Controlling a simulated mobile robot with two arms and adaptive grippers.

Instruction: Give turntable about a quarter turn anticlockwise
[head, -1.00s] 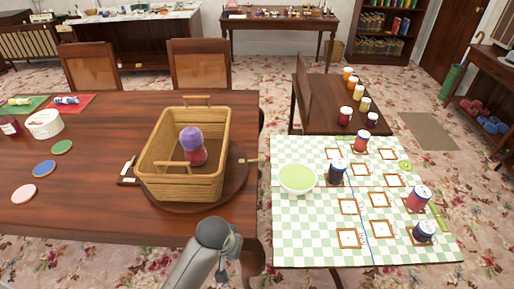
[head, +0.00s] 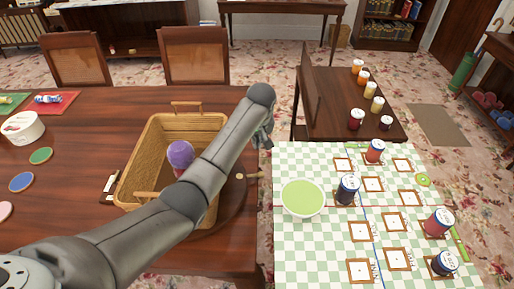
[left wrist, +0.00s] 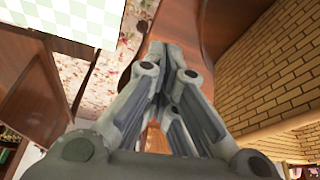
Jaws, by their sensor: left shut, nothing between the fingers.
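The turntable is a round dark wooden disc (head: 232,203) on the brown table, partly hidden by my left arm. A wicker basket (head: 150,150) stands on it, with a purple-topped red item (head: 180,156) inside. A small light peg (head: 252,176) sticks out at the disc's right edge. My left arm crosses above the basket. My left gripper (head: 267,138) points down beyond the table's right edge, mostly hidden by its wrist. In the left wrist view its fingers (left wrist: 165,55) are shut and empty, close to the disc's curved edge (left wrist: 220,18) and the basket (left wrist: 275,75). My right gripper is out of view.
A checked cloth table (head: 290,245) with a green bowl (head: 302,198), cans and square frames stands to the right. A narrow gap separates it from the brown table (head: 70,215). A low bench (head: 335,95) with jars stands behind. A small pale marker (head: 110,186) lies left of the disc.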

